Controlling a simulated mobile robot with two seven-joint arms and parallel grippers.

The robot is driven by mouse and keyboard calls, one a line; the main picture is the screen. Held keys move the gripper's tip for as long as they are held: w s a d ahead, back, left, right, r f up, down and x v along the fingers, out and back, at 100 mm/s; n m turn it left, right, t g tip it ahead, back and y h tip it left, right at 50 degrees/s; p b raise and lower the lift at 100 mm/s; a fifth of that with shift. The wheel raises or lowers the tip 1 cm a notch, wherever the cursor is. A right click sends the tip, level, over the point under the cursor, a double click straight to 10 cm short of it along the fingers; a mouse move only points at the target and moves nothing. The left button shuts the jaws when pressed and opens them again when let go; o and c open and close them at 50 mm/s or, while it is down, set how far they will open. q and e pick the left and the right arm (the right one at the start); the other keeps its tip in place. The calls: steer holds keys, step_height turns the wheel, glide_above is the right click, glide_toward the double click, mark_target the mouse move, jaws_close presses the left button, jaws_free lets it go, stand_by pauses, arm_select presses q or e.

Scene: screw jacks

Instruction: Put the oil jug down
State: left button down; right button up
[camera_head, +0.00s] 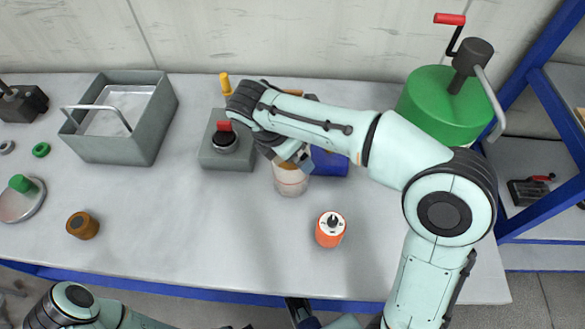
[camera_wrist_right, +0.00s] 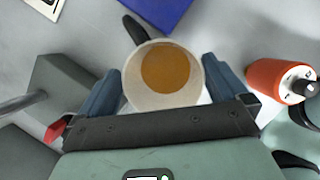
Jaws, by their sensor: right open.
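The oil jug (camera_wrist_right: 150,100) is a pale, translucent cup with amber oil inside and a dark handle at its upper left in the right wrist view. In the head view the jug (camera_head: 291,182) stands upright on the grey bench (camera_head: 260,225), its upper part hidden by my right gripper (camera_head: 289,160). The right gripper (camera_wrist_right: 162,72) is open, with one blue finger on each side of the jug. I cannot tell whether the fingers touch it. Part of my left arm shows at the lower left of the head view, but its gripper cannot be made out.
An orange container (camera_head: 330,229) stands to the right and nearer. A grey block with a red-and-black top (camera_head: 226,150) stands left of the jug, a blue box (camera_head: 330,163) just behind right. The front middle bench is clear.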

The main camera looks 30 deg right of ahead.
steer(key=x, duration=0.3)
steer(key=shift+d+f+b, duration=0.2)
steer(key=shift+f+b, duration=0.1)
steer(key=c, duration=1.1)
step_height(320, 180, up, 10)
steer(key=p, duration=0.2)
